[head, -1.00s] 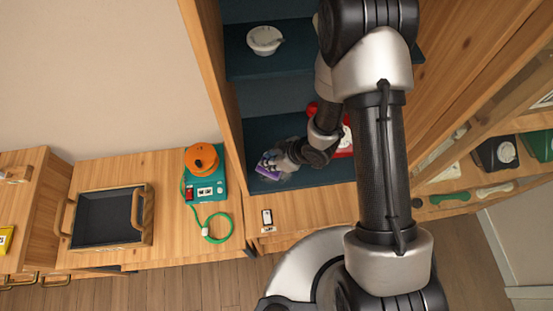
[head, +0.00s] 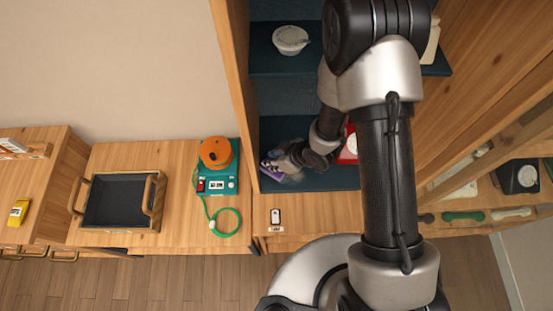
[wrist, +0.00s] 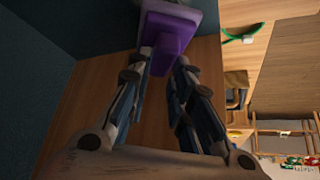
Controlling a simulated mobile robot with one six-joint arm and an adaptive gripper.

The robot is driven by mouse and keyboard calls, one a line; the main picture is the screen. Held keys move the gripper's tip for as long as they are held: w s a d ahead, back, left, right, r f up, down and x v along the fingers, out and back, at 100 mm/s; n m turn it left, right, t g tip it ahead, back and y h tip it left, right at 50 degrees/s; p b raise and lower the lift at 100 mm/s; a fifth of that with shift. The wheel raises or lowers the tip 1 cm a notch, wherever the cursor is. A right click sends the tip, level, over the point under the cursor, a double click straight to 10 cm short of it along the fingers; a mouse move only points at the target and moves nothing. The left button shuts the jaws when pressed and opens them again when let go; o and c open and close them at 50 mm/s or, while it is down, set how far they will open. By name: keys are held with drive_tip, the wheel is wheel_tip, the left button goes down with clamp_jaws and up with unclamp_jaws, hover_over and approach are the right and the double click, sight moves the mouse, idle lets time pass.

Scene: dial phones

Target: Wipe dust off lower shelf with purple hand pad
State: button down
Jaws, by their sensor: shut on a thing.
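The purple hand pad (wrist: 168,45) is held between the fingers of my gripper (wrist: 160,65) in the wrist view. In the head view the purple pad (head: 271,173) is at the left end of the dark teal lower shelf (head: 330,182), close to the wooden side wall. My gripper (head: 283,164) is shut on it there. A greyish patch, perhaps dust, shows on the shelf (head: 292,180) beside the gripper. I cannot tell whether the pad touches the shelf. My arm hides much of the shelf's right side.
A red phone (head: 348,148) stands on the lower shelf, partly behind my arm. A white bowl (head: 290,40) sits on the upper shelf. An orange and teal device (head: 216,165) with a green cord and a black tray (head: 115,203) are on the counter at left.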

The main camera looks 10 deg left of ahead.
drive_tip(key=shift+a+r+p, duration=0.15)
drive_tip(key=shift+r+p, duration=0.95)
drive_tip(key=shift+r, duration=0.4)
drive_tip(key=shift+a+r+p, duration=0.15)
drive_tip(key=shift+r+p, duration=0.95)
drive_tip(key=shift+r, duration=0.35)
wheel_tip(320, 180, up, 3)
drive_tip(key=p, duration=0.2)
drive_tip(key=shift+p, duration=0.3)
drive_tip(key=shift+d, duration=0.1)
